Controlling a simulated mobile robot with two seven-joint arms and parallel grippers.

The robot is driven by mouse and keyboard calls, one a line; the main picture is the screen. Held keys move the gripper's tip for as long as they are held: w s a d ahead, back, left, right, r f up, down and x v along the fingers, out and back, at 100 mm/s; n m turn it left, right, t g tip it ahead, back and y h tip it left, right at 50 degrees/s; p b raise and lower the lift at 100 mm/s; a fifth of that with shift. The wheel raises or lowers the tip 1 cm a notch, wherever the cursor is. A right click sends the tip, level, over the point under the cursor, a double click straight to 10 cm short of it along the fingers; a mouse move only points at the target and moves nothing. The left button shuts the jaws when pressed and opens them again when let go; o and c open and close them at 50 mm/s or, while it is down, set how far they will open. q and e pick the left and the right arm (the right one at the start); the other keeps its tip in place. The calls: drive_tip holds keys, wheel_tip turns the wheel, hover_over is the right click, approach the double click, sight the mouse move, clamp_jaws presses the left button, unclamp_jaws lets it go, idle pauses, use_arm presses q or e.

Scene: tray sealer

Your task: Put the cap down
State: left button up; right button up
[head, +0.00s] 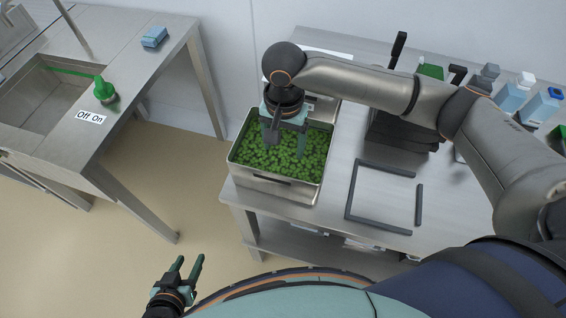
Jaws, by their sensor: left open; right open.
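I cannot make out a loose cap in either gripper or on the tables. My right gripper (285,148) points down over a steel container (275,187) filled with green pieces. Its fingers are open, with their tips at or just above the green pieces; I cannot tell if they touch. My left gripper (190,258) is open and empty, low over the floor at the bottom left. Bottles at the back right include one with a grey top (487,76), one with a white cap (516,92) and one with a blue cap (546,103).
A dark rectangular frame (350,190) lies on the steel table (333,215) right of the container. Dark trays (400,135) are stacked behind it. Left is a steel sink unit (60,130) with a green knob (104,88), an "Off On" label and a blue box (154,37). Floor between is clear.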

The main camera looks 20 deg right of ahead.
sight(283, 163)
drive_tip(key=f, duration=0.3)
drive_tip(key=f+b, duration=0.1)
drive_tip(key=f, duration=0.1)
drive_tip(key=shift+s+a+f, duration=0.2)
drive_tip(key=shift+s+f, duration=0.05)
drive_tip(key=shift+f, duration=0.05)
drive_tip(key=shift+c, duration=0.2)
clamp_jaws()
